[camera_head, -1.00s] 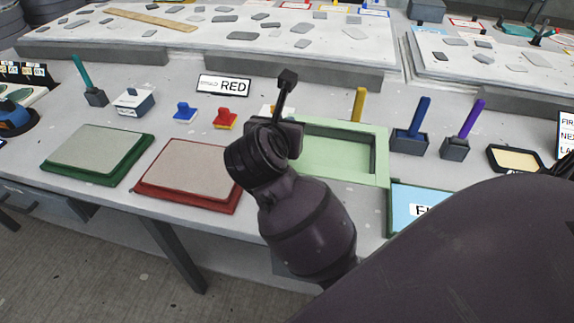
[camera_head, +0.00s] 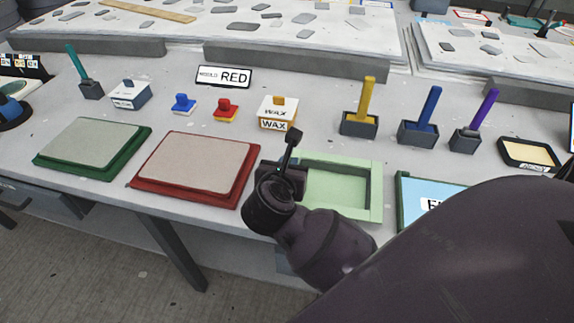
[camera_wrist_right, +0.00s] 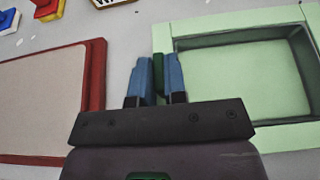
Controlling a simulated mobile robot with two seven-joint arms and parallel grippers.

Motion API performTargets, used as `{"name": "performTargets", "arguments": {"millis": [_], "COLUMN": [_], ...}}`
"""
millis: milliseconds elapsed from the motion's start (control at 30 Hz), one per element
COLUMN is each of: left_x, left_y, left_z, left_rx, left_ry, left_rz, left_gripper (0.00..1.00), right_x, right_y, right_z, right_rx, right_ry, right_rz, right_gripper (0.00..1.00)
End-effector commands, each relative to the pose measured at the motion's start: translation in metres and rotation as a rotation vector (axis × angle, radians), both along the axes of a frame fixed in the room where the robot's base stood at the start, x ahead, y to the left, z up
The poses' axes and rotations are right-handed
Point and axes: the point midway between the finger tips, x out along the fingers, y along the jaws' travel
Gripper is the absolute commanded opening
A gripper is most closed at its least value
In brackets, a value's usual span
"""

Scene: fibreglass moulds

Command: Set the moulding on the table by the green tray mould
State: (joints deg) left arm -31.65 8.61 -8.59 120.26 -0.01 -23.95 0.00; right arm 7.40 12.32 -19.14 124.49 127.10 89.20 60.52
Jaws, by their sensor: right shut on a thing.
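The moulding (camera_head: 376,195) is a pale green, shallow, rectangular tray with a raised rim. It also fills the right of the right wrist view (camera_wrist_right: 240,20). My right gripper (camera_head: 290,172) is at its left wall; in the right wrist view its blue fingers (camera_wrist_right: 158,78) are shut on that wall, which looks dark green between them. In the head view my wrist hides the fingertips. I cannot tell whether the moulding touches the table. The dark green mould (camera_head: 137,152), topped by a grey-beige panel, lies at the left. My left gripper is not in view.
A red mould (camera_head: 246,172) lies between the green mould and my right gripper. A white wax box (camera_head: 278,108), a yellow-handled brush cup (camera_head: 359,124) and a blue-handled one (camera_head: 418,132) stand behind. A light blue panel (camera_head: 425,190) lies right of the moulding.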

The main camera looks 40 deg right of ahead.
Motion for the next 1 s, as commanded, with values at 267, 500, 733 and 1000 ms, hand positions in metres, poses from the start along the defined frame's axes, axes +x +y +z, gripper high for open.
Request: {"name": "performTargets", "arguments": {"millis": [267,500,733,1000], "left_x": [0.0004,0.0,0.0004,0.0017], "left_y": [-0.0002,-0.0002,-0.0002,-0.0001], "left_z": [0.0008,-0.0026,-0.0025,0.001], "left_rx": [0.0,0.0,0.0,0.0], "left_ry": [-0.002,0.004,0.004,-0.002], "left_rz": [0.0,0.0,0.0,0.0], "left_gripper": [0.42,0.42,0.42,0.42], "right_x": [0.0001,0.0,0.0001,-0.0038], "right_y": [0.0,0.0,0.0,0.0053], "right_z": [0.0004,-0.0026,-0.0025,0.004], "right_rx": [0.001,0.0,0.001,0.003], "right_ry": [-0.002,-0.002,-0.002,-0.004], "right_rz": [0.0,-0.001,0.0,0.001], "right_gripper": [0.0,0.28,0.38,0.38]}}
